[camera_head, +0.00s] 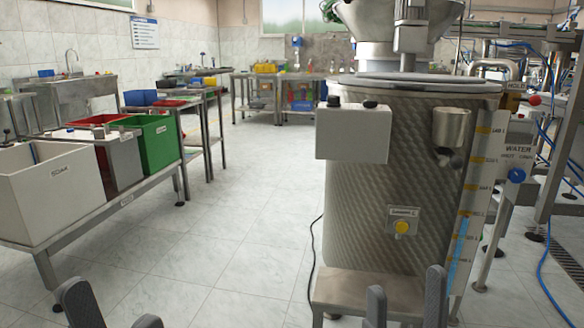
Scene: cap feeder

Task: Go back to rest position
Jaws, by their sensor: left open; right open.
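My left gripper (114,312) shows at the bottom left edge of the head view. Its two grey fingers are apart with nothing between them. My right gripper (406,308) shows at the bottom edge, right of the middle, in front of the metal stand (345,287). Its two fingers are also apart and hold nothing. Only the finger ends of both grippers are in view; the arms behind them are out of the picture.
A large metal tank (365,215) stands close ahead on the right, with a white box (352,135) on its front. A bench (155,182) with white, red and green bins (153,146) is at the left. The tiled floor (235,235) between them is clear. A blue hose (543,270) lies at the right.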

